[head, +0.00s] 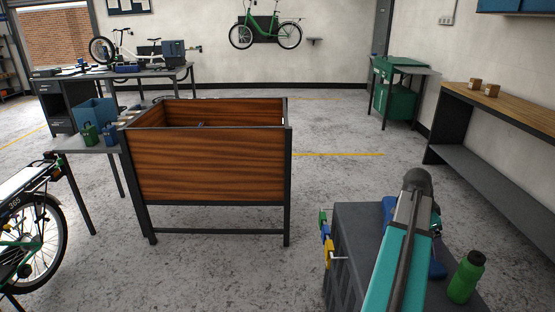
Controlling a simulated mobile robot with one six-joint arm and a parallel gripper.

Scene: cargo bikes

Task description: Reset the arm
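My arm shows at the lower right of the head view as a teal and grey link running away from me. It ends in a rounded dark grey joint. My gripper is not visible, so its opening and anything in it are hidden. The arm passes over a dark grey box-shaped unit (359,225). A blue object (389,208) lies under the arm and is partly covered by it.
A green bottle (466,277) stands close right of the arm. A wood-panelled crate on legs (208,165) stands left of centre. A wood-topped bench (510,107) lines the right wall. A bike (32,240) is at left. Floor beyond the arm is clear.

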